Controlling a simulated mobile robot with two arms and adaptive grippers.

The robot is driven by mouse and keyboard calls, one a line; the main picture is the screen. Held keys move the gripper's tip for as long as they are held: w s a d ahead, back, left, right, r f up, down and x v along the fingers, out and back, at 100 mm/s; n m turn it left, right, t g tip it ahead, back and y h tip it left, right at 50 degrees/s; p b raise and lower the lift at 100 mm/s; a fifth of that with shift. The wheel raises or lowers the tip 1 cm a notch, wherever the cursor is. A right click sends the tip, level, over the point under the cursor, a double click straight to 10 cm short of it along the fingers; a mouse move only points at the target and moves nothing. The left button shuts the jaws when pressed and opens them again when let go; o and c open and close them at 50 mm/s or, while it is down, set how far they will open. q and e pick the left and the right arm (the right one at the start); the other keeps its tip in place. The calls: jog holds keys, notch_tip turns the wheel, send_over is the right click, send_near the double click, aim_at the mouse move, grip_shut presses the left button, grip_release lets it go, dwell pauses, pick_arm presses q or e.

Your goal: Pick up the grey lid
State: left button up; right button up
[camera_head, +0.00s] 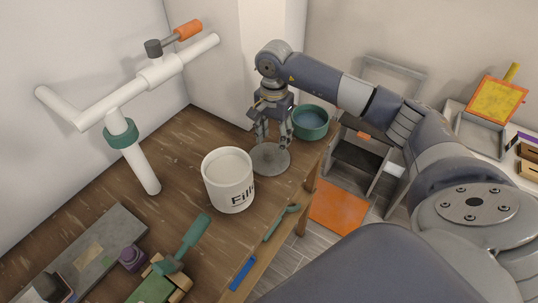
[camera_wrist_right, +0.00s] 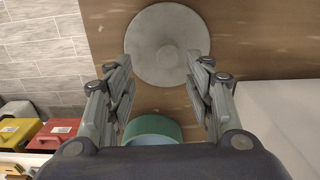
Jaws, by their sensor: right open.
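The grey lid (camera_head: 270,160) is a flat round disc lying on the wooden bench, behind and to the right of a white bucket (camera_head: 228,180) with black lettering. It also shows in the right wrist view (camera_wrist_right: 166,45), with a small raised centre. My right gripper (camera_head: 273,146) points down above the lid. In the wrist view its fingers (camera_wrist_right: 160,95) are spread wide with nothing between them, and the lid lies beyond the fingertips. The gripper looks close to the lid, but I cannot tell the exact gap. My left gripper is not in view.
A green bowl (camera_head: 310,122) stands just right of the gripper, near the bench edge. White pipework (camera_head: 130,125) rises at the left. A green-handled tool (camera_head: 188,242) and other tools lie at the front. Bare wood (camera_head: 185,140) lies behind the bucket.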

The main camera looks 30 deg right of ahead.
aim_at(269, 149)
jog(key=shift+w+f, duration=0.15)
jog(key=shift+f, duration=0.3)
jog(key=shift+w+a+f+p, duration=0.1)
jog(key=shift+w+f+p, duration=0.1)
jog(key=shift+f+p, duration=0.1)
jog(key=f, duration=0.1)
jog(key=f+p, duration=0.2)
jog(key=f, duration=0.1)
jog(key=shift+a, duration=0.35)
jog(key=shift+w+f, duration=0.1)
jog(key=shift+f, duration=0.3)
jog(key=shift+c, duration=1.1)
jog(key=c, duration=0.8)
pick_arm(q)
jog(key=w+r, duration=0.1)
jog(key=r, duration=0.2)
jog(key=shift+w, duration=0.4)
pick_arm(e)
jog(key=shift+c, duration=0.2)
